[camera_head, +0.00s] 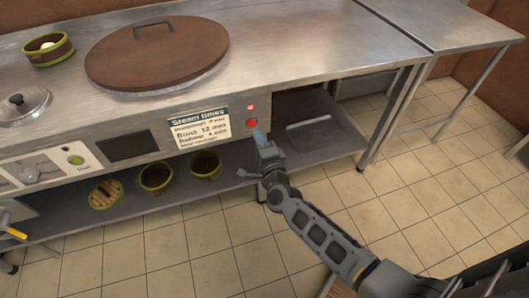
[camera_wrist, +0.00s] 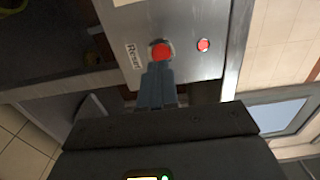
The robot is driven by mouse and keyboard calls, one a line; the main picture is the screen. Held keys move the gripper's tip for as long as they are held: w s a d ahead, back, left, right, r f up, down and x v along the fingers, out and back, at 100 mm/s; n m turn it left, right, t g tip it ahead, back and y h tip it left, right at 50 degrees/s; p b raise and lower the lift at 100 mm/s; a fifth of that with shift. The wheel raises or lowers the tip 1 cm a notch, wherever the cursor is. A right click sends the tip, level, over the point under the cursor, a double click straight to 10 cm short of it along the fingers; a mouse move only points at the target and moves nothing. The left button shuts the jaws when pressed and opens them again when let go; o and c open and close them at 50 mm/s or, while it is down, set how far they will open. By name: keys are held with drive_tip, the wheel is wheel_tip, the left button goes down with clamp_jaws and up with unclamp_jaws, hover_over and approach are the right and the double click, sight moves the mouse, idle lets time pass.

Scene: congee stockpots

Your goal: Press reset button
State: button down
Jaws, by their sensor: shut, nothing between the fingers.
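The red reset button (camera_wrist: 162,51) is on the steel front panel of the counter, beside a white label reading "Reset" in the wrist view. It also shows as a red dot (camera_head: 252,122) right of the steam times sign in the head view. My gripper (camera_head: 259,137) is shut and empty, its fingertips just below the button in the head view. In the wrist view my gripper (camera_wrist: 158,70) points at the button, and its tips overlap the button's lower edge. I cannot tell whether they touch it.
A smaller red light (camera_wrist: 204,45) sits on the same panel near the button. The steam times sign (camera_head: 200,128) is to the left. Below, a shelf (camera_head: 222,183) holds several bamboo steamers. A large brown lid (camera_head: 157,60) lies on the counter. The tiled floor is open in front.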

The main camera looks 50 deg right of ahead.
sight(252, 123)
drive_tip(key=shift+x, duration=1.85)
drive_tip(key=shift+s, duration=0.1)
drive_tip(key=shift+w+d+f+b, duration=0.1)
drive_tip(key=shift+w+d+b, duration=0.15)
drive_tip(key=shift+w+b, duration=0.2)
drive_tip(key=shift+w+d+r, duration=0.2)
drive_tip(key=shift+w+r, duration=0.1)
drive_tip(key=shift+s+f, duration=0.1)
